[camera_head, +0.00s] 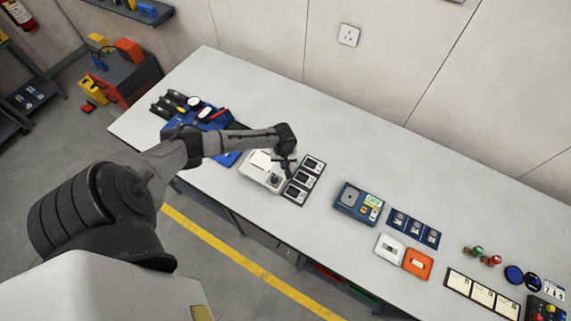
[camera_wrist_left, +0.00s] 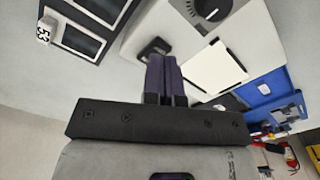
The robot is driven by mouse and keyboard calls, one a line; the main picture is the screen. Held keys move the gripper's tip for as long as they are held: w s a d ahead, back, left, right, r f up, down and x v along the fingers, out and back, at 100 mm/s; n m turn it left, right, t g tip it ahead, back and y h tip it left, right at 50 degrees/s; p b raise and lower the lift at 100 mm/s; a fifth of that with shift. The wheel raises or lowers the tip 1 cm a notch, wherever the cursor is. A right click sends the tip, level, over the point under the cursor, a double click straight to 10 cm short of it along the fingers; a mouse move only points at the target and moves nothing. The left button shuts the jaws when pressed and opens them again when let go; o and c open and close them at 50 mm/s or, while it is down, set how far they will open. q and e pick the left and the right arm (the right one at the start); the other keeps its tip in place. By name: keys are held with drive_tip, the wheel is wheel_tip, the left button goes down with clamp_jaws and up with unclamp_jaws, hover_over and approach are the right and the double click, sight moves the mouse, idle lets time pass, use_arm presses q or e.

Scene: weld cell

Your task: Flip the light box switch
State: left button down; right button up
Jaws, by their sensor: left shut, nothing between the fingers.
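The light box (camera_head: 255,174) is a pale box on the white bench, with a bright white panel and a round dark dial. In the left wrist view the light box (camera_wrist_left: 178,25) shows the panel, the dial and a small black switch (camera_wrist_left: 152,47) in a dark surround. My left gripper (camera_head: 286,168) is over the right side of the box, pointing down. In the wrist view its shut, empty fingers (camera_wrist_left: 162,60) end right beside the switch. I cannot tell whether they touch it or which way the switch is set. My right gripper is not in view.
A dark panel (camera_head: 312,165) with several framed screens lies just right of the box. A blue mat (camera_head: 229,159) with tools lies to its left. A blue case (camera_head: 357,203) and an orange square (camera_head: 417,263) lie further right. The bench's back is clear.

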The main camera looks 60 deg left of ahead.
use_arm(q)
drive_tip(key=shift+f, duration=0.5)
drive_tip(key=shift+f+b, duration=0.7)
idle(0.6)
drive_tip(key=shift+r, duration=0.1)
wheel_tip(320, 180, up, 3)
drive_tip(key=p, duration=0.3)
drive_tip(key=shift+f, duration=0.2)
wheel_tip(320, 180, up, 4)
drive_tip(key=p, duration=0.5)
drive_tip(key=shift+r, duration=0.1)
idle(0.4)
